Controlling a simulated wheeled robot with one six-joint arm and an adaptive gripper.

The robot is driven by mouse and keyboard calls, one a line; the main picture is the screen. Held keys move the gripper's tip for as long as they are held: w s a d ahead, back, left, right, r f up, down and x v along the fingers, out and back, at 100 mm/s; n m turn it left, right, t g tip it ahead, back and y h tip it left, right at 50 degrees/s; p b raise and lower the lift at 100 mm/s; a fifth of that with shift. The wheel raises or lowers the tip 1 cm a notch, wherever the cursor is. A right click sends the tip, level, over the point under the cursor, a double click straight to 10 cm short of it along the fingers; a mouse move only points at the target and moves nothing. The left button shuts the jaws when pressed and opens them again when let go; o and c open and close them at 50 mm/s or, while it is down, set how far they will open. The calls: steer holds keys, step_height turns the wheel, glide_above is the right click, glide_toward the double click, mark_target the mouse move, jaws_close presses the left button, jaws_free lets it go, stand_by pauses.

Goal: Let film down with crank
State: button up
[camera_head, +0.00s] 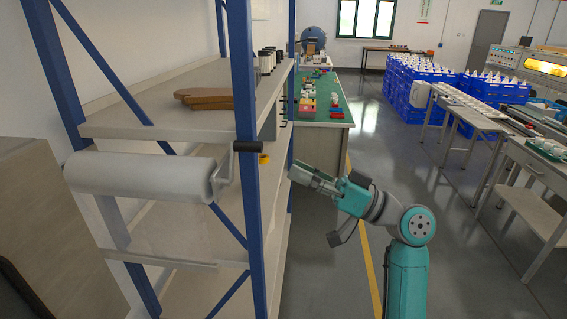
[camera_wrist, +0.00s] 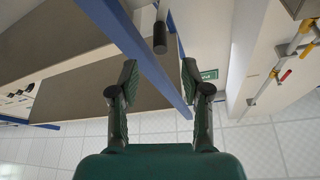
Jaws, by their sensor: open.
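A white film roll (camera_head: 140,178) lies horizontally across the front of the blue-posted shelf rack. A pale, see-through film sheet (camera_head: 165,225) hangs below it to a bar (camera_head: 165,259) near a lower shelf. At the roll's right end is a grey crank (camera_head: 223,172) with a black handle (camera_head: 248,146). In the wrist view the handle (camera_wrist: 160,38) shows beyond the fingertips, roughly between them in the picture. My gripper (camera_head: 297,174) is open and empty, to the right of the rack's front post and apart from the crank; its two fingers (camera_wrist: 159,78) are spread.
The rack's blue post (camera_head: 246,100) stands close to the crank and my gripper. A yellow knob (camera_head: 264,158) is beside it. Brown boards (camera_head: 205,98) lie on the upper shelf. A green-topped bench (camera_head: 325,110) stands behind. Open floor (camera_head: 400,150) is on the right.

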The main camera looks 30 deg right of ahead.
mark_target(253, 142)
steer(key=shift+s+d+f, duration=0.15)
steer(key=shift+s+d, duration=0.1)
steer(key=shift+a+r, duration=0.1)
steer(key=shift+r, duration=0.15)
steer(key=c, duration=0.6)
steer(key=r+n+g, duration=0.1)
steer(key=n, duration=0.1)
steer(key=s+a+r+n, duration=0.1)
steer(key=r+n, duration=0.1)
steer(key=a+r+n+g, duration=0.1)
steer(key=n, duration=0.1)
steer(key=shift+s+r+g, duration=0.25)
steer(key=shift+r+g, duration=0.05)
jaws_close()
steer(key=s+r+n+g+h, duration=0.1)
steer(key=s+r+n+h, duration=0.2)
steer(key=r+n+h, duration=0.3)
steer(key=shift+n+y, duration=0.5)
steer(key=shift+n, duration=0.2)
steer(key=shift+w+a+f, duration=0.75)
steer(key=shift+w+a, duration=0.25)
steer(key=shift+w, duration=0.6)
steer(key=shift+w+a+f, duration=0.8)
steer(key=shift+w+a, duration=0.15)
steer(key=shift+w, duration=0.6)
steer(key=shift+w+a+f, duration=0.75)
steer(key=shift+w+a, duration=0.25)
steer(key=shift+w, duration=0.6)
